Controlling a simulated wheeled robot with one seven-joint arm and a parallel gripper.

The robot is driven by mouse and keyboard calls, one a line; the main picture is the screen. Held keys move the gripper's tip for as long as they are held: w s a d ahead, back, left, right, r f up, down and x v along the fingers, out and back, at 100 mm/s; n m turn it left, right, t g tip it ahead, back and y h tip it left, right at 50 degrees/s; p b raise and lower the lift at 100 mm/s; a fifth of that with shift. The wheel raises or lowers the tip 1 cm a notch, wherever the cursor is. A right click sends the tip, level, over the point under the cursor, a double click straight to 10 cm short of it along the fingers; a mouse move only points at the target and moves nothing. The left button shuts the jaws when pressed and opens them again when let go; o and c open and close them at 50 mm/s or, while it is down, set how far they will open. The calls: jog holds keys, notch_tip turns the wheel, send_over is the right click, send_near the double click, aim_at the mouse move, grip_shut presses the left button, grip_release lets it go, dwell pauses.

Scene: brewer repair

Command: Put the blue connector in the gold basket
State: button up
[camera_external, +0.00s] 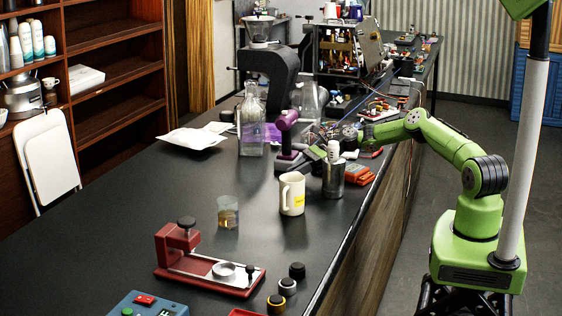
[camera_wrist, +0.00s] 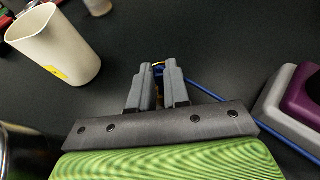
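My gripper (camera_wrist: 158,75) points down over the black worktop in the wrist view, its two grey fingers a narrow gap apart. A small blue and yellow piece (camera_wrist: 158,67), perhaps the blue connector, shows between the fingertips. It is mostly hidden, and I cannot tell whether the fingers press on it. A thin blue cable (camera_wrist: 207,93) runs from behind the right finger to the lower right. In the external view my gripper (camera_external: 314,150) is low over the counter behind the cream mug. I cannot pick out a gold basket for certain.
The cream mug (camera_external: 292,194) also stands left of my gripper in the wrist view (camera_wrist: 60,48). A metal pitcher (camera_external: 333,179) and a purple-topped tool (camera_external: 286,135) are close by. A glass (camera_external: 228,212) and a red stand (camera_external: 205,262) are nearer the camera.

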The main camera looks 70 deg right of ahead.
jog(key=o, duration=0.5)
notch_tip(320, 180, up, 7)
jog(key=p, duration=0.6)
